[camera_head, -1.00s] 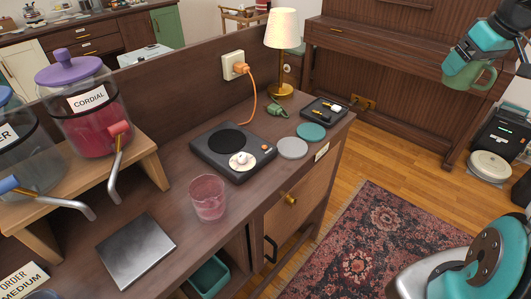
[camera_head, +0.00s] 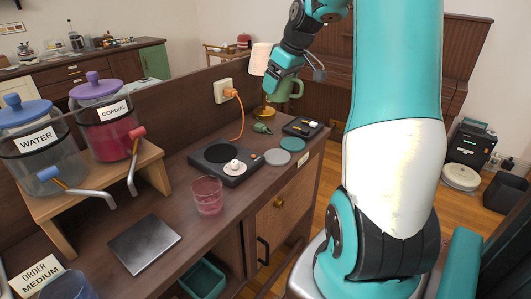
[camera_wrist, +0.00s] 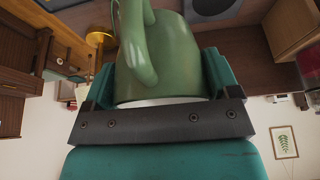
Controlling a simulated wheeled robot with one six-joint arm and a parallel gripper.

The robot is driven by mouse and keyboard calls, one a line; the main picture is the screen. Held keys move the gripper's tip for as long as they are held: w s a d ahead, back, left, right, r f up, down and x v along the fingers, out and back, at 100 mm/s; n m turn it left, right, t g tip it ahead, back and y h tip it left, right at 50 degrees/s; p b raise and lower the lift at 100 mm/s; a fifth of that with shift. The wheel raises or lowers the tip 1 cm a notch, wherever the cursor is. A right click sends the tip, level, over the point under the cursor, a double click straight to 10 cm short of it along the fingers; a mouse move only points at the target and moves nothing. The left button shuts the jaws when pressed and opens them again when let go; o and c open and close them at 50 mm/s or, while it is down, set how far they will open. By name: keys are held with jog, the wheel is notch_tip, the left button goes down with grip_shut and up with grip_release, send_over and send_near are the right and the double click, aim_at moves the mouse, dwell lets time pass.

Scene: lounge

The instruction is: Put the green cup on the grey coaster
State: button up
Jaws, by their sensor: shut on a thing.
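The green cup (camera_head: 290,89) is held in my gripper (camera_head: 284,82), up in the air near the lamp, above the far end of the counter. In the wrist view the cup (camera_wrist: 170,60) fills the middle, with its handle toward the camera and my gripper's fingers (camera_wrist: 160,95) on either side. The grey coaster (camera_head: 277,157) lies flat and bare on the counter, below the cup and a little nearer. A teal coaster (camera_head: 293,144) lies right beside it.
A hot plate (camera_head: 226,165) with a small white item on it stands left of the coasters. A small green object (camera_head: 262,128), a dark tray (camera_head: 302,127) and a lamp (camera_head: 262,60) are behind. A pink glass (camera_head: 208,195) and drink dispensers (camera_head: 104,115) stand nearer left.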

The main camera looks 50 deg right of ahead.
notch_tip(320, 180, down, 19)
jog(key=shift+r, duration=0.1)
dwell(0.3)
jog(key=shift+f, duration=0.25)
jog(key=o, duration=1.1)
jog(key=shift+r, duration=0.2)
